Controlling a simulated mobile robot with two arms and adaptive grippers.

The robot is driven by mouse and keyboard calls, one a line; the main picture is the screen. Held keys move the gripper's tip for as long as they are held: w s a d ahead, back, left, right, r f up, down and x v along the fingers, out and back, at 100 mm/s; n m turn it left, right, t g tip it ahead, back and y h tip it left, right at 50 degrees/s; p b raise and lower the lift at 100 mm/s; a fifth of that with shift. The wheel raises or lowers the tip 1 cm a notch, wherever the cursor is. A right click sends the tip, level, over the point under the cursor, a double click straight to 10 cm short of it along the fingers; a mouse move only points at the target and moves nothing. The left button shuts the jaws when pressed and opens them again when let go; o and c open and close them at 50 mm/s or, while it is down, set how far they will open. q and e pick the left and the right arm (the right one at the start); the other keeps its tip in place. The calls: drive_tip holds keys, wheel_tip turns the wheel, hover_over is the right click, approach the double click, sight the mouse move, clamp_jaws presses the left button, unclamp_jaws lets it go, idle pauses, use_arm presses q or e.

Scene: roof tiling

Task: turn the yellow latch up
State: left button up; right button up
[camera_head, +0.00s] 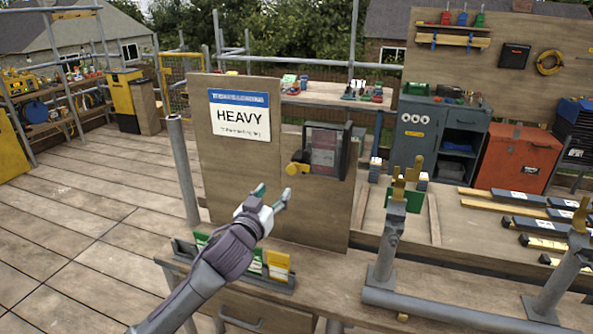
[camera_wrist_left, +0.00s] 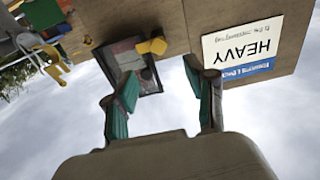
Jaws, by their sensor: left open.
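A yellow latch (camera_head: 297,168) sits at the lower left of a dark framed box with a reddish clear front (camera_head: 323,150), fixed to an upright wooden board (camera_head: 232,174). My left gripper (camera_head: 273,192) is open and empty, below and a little left of the latch and apart from it. In the left wrist view, which is upside down, the yellow latch (camera_wrist_left: 152,46) and the box (camera_wrist_left: 130,68) show beyond and between my two green-padded fingers (camera_wrist_left: 162,100). My right gripper is not in view.
A white "HEAVY" sign (camera_head: 239,117) is on the board, left of the box. A rack of green and yellow cards (camera_head: 278,265) stands on the bench below. Grey pipe posts (camera_head: 388,243) stand to the right. The wooden deck at left is clear.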

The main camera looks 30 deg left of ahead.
sight(290, 171)
use_arm(q)
drive_tip(key=p+x, duration=0.2)
drive_tip(key=x, duration=0.9)
drive_tip(key=shift+w+d, duration=0.1)
drive_tip(key=shift+w, duration=0.25)
clamp_jaws()
